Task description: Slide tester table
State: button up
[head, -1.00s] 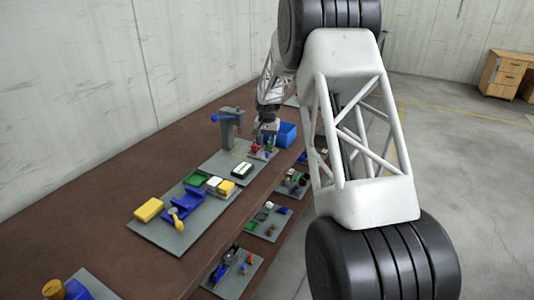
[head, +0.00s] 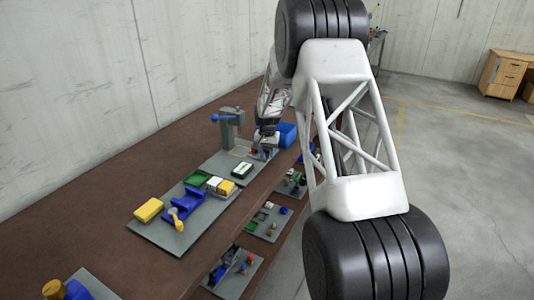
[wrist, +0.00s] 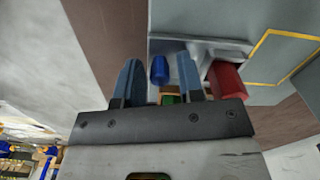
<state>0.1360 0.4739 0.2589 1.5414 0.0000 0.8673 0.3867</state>
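My gripper (head: 266,148) points down at the far end of the bench, over a small grey table (head: 250,155) beside the grey post with a blue lever (head: 229,122). In the wrist view, my gripper (wrist: 160,72) has its two blue-grey fingers apart. A blue cylinder (wrist: 160,69) shows in the gap between them; I cannot tell whether they touch it. In the head view my gripper hides most of this table.
A blue bin (head: 287,133) stands just behind my gripper. A yellow outline (wrist: 268,50) marks the plate beside the table. Part trays (head: 268,222) sit lower right.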

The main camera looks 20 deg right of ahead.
grip_shut()
jog(key=shift+w+a, duration=1.35)
jog(key=shift+w, duration=0.05)
jog(key=shift+o, duration=1.1)
grip_release()
jog(key=shift+r, duration=0.15)
notch_tip(320, 180, up, 8)
jog(key=shift+f, duration=0.2)
